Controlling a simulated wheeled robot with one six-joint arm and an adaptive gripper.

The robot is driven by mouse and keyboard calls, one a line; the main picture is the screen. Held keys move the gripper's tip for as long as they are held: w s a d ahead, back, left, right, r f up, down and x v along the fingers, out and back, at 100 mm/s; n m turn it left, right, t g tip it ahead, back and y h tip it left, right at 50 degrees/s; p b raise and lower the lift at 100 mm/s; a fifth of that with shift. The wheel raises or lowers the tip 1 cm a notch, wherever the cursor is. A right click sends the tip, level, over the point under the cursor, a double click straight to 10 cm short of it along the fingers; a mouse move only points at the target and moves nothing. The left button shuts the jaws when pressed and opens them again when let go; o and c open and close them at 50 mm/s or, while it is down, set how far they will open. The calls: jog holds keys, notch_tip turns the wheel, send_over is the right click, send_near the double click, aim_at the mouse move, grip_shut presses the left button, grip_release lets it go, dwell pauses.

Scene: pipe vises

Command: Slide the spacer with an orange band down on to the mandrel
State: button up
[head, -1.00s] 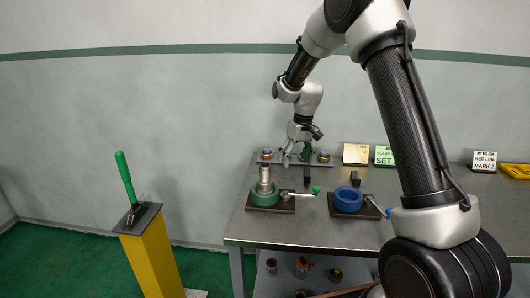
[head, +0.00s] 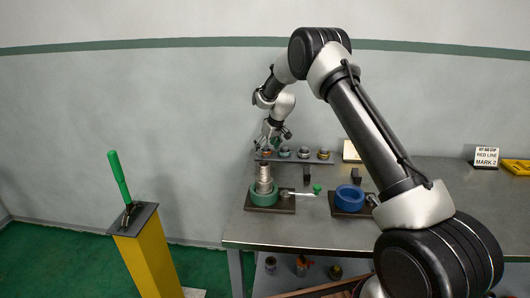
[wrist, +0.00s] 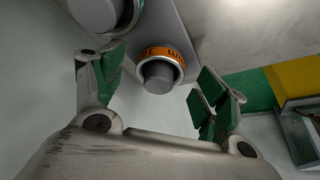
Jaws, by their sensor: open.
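The spacer with an orange band (wrist: 168,55) sits on the rack at the top middle of the wrist view, around a grey peg end. In the head view it is small at the rack's left end (head: 266,153), partly behind my gripper (head: 268,147). My gripper is open and empty. Its green-padded fingers also show in the wrist view (wrist: 158,95), left and right of the spacer and apart from it. The mandrel, which looks like the grey stepped post (head: 264,175), stands upright in the green vise (head: 263,195), in front of the rack's left end.
A sign (head: 486,157) and yellow object (head: 517,168) are at far right. The table's front is clear.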

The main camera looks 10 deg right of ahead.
jog(key=shift+w+f, duration=0.15)
jog(key=shift+f, duration=0.1)
jog(key=c, duration=1)
jog(key=shift+c, duration=0.2)
